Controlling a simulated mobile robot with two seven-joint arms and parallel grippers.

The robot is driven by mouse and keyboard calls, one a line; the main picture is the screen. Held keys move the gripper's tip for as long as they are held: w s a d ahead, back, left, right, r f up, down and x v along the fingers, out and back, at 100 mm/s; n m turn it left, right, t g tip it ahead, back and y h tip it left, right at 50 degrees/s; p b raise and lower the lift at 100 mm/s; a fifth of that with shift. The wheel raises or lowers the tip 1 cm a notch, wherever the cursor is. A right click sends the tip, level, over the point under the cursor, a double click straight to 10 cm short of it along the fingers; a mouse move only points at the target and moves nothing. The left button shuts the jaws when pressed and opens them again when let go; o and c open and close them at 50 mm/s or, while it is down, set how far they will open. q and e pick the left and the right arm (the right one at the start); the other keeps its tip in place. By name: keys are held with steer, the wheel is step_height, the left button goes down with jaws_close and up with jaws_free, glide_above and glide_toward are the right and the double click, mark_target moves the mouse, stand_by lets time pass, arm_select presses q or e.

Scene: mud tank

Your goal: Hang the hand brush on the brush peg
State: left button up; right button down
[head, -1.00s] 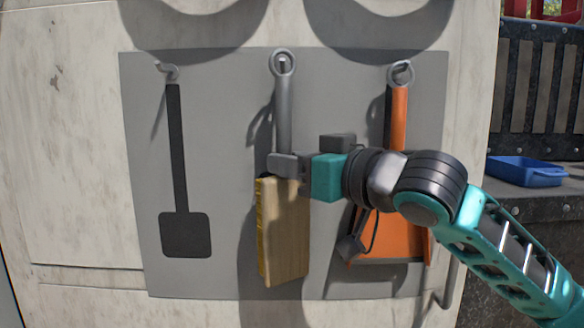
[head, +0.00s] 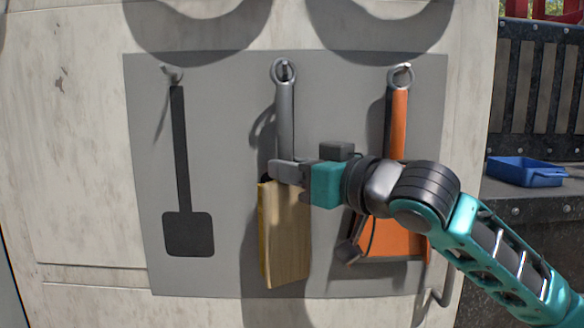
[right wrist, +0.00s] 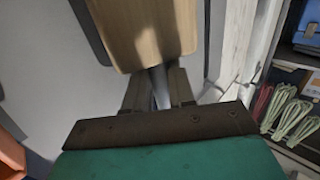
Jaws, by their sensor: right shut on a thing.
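The hand brush (head: 286,232) has a grey handle with a ring at its top and a pale wooden block below. It hangs upright in front of the grey board. Its ring is at the middle peg (head: 285,70), whose tip shows inside the ring; whether the ring bears on the peg I cannot tell. My right gripper (head: 277,172) is shut on the handle just above the block. In the right wrist view the handle (right wrist: 160,88) sits between the fingers, with the block (right wrist: 148,30) beyond. My left gripper is not in view.
An orange dustpan (head: 398,125) hangs from the right peg, partly behind my right arm. The left peg (head: 172,74) is bare above a dark tool-shaped silhouette (head: 188,234) on the board (head: 230,150). A blue tray (head: 525,172) lies on a ledge at right.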

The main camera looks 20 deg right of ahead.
steer(key=c, duration=1.4)
jaws_free()
steer(key=shift+w+d+f, duration=0.2)
steer(key=shift+d, duration=0.1)
steer(key=o, duration=0.3)
steer(key=shift+w+d+f, duration=0.1)
steer(key=shift+w, duration=0.1)
steer(key=shift+o, duration=1.2)
steer(key=shift+s, duration=0.1)
steer(key=shift+r, duration=0.2)
arm_select(q)
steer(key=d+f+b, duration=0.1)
steer(key=b, duration=0.1)
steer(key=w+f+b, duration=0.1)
steer(key=b, duration=0.1)
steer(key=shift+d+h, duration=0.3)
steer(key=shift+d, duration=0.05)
arm_select(e)
steer(key=v, duration=1.2)
steer(key=shift+s+f, duration=0.2)
steer(key=shift+s, duration=0.3)
